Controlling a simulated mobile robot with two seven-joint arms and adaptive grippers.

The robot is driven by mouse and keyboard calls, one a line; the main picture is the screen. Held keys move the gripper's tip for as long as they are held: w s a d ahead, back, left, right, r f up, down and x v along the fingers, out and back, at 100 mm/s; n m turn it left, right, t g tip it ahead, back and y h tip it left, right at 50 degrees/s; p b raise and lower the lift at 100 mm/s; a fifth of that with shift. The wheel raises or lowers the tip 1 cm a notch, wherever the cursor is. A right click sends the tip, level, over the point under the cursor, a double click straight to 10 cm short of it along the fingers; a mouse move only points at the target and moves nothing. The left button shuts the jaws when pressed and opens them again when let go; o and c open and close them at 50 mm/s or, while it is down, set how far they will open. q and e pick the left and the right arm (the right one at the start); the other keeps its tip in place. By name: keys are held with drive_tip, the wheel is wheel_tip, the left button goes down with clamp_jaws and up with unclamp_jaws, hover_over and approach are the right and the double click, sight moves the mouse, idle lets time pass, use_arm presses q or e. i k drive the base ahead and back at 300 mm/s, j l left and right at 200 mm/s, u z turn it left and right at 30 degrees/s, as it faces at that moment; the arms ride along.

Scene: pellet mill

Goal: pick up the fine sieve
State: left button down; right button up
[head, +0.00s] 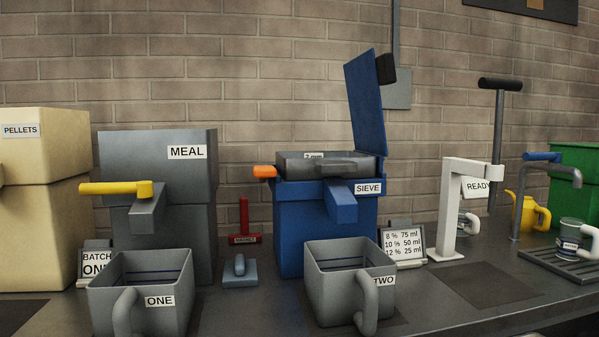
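A grey sieve tray (297,168) with a front handle sits in the top of the blue box (290,232) labelled SIEVE. The blue lid (366,105) stands open, tilted up at the back right of the box. An orange lever (265,172) sticks out at the box's upper left. No other sieve is clearly visible. Neither of my grippers shows in the head view.
Grey bins ONE (140,300) and TWO (345,290) stand in front of the MEAL hopper (160,170) and sieve box. A blue-grey block (240,275) lies between them. A white post (450,215), a sign (402,246) and a yellow can (527,214) stand to the right.

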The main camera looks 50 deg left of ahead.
sight(304, 166)
drive_tip(key=u, duration=1.5)
drive_tip(key=k+l+u, duration=0.2)
drive_tip(key=i, duration=0.1)
